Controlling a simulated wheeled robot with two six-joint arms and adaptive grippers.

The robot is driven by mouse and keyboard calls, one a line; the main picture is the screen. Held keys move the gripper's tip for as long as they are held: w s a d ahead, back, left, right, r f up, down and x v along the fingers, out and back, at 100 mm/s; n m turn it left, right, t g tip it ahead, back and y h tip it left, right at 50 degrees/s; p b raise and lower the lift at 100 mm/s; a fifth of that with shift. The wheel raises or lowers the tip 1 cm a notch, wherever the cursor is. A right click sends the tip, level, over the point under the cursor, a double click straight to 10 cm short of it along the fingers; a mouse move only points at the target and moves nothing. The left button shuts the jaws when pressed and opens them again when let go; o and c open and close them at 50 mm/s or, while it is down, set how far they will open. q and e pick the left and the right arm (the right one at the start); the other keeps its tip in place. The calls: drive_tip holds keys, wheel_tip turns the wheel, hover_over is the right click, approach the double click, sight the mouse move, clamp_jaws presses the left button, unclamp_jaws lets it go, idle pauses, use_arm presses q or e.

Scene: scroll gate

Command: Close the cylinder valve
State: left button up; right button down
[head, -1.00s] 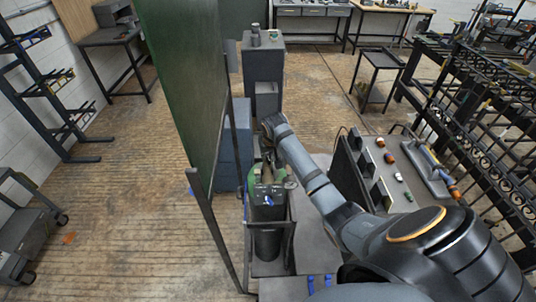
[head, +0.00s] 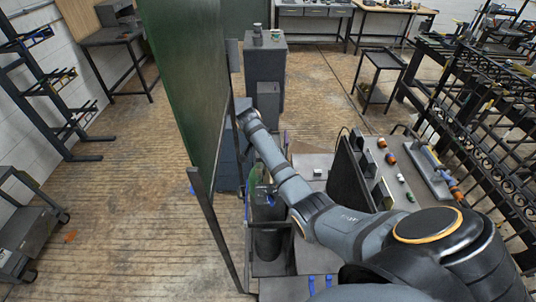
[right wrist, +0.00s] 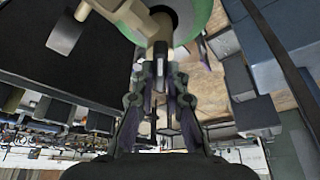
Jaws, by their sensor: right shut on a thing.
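The gas cylinder (head: 267,240) stands upright in a dark cart frame in the head view, its top largely covered by my right arm. In the right wrist view, its green shoulder (right wrist: 196,14) shows at the top, with brass-coloured fittings. The cylinder valve (right wrist: 161,52) lies at the fingertips of my right gripper (right wrist: 160,88). The two fingers are closed in on it. The exact contact is dark and hard to make out. My left gripper is not in view.
A tall green panel (head: 180,80) stands close to the left of the cylinder and my right arm. A bench with a tool board (head: 400,170) is to the right. A grey cabinet (head: 264,70) stands behind.

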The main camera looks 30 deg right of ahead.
drive_tip(key=m+g, duration=0.1)
drive_tip(key=m, duration=0.2)
drive_tip(key=shift+w+b, duration=0.15)
drive_tip(key=shift+b, duration=0.25)
drive_tip(key=shift+m+g+b, duration=0.3)
drive_tip(key=shift+m+b, duration=0.2)
drive_tip(key=shift+m, duration=0.3)
drive_tip(key=m+g+b, duration=0.1)
drive_tip(key=m+b, duration=0.1)
drive_tip(key=m, duration=0.1)
drive_tip(key=shift+w, duration=0.1)
drive_tip(key=shift+m+g+b, duration=0.4)
drive_tip(key=shift+m+b, duration=0.5)
drive_tip(key=shift+m, duration=0.1)
drive_tip(key=shift+r, duration=0.1)
drive_tip(key=c, duration=1.4)
unclamp_jaws()
